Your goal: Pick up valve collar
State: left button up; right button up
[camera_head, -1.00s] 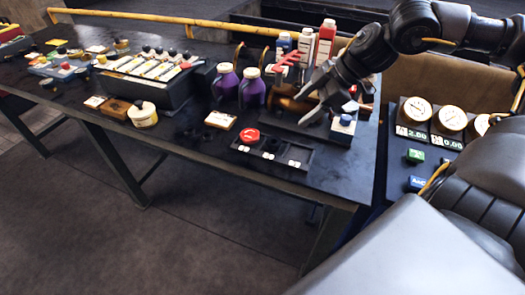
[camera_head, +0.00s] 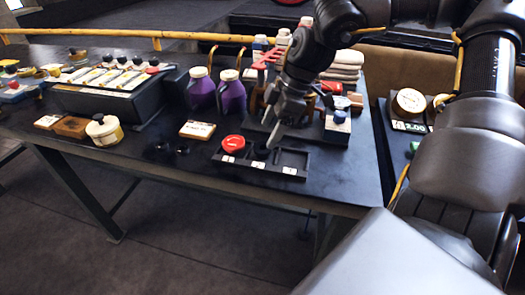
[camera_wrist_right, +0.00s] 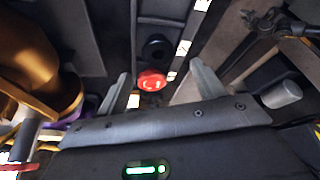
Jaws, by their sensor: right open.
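A black ring with a central hole (camera_wrist_right: 155,48), which looks like the valve collar, lies in the wrist view just beyond a red round part (camera_wrist_right: 152,80). In the head view the red part (camera_head: 233,143) sits in the left compartment of a black tray (camera_head: 301,161); the ring is hard to make out there. My right gripper (camera_head: 273,137) points down over the back of the tray. In the wrist view the right gripper (camera_wrist_right: 163,88) has its two fingers wide apart with nothing between them. My left gripper is not in view.
A bronze part (camera_wrist_right: 35,55) is close on the left in the wrist view. A labelled block (camera_head: 197,130) lies left of the tray. Bare tabletop surrounds the tray's front.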

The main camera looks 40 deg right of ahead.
aim_at(265, 143)
jog(key=shift+d+x, duration=0.15)
jog(key=shift+x, duration=1.2)
jog(key=shift+d+x, duration=0.2)
jog(key=shift+x, duration=1.15)
jog(key=shift+f, duration=0.1)
jog(key=c, duration=1.2)
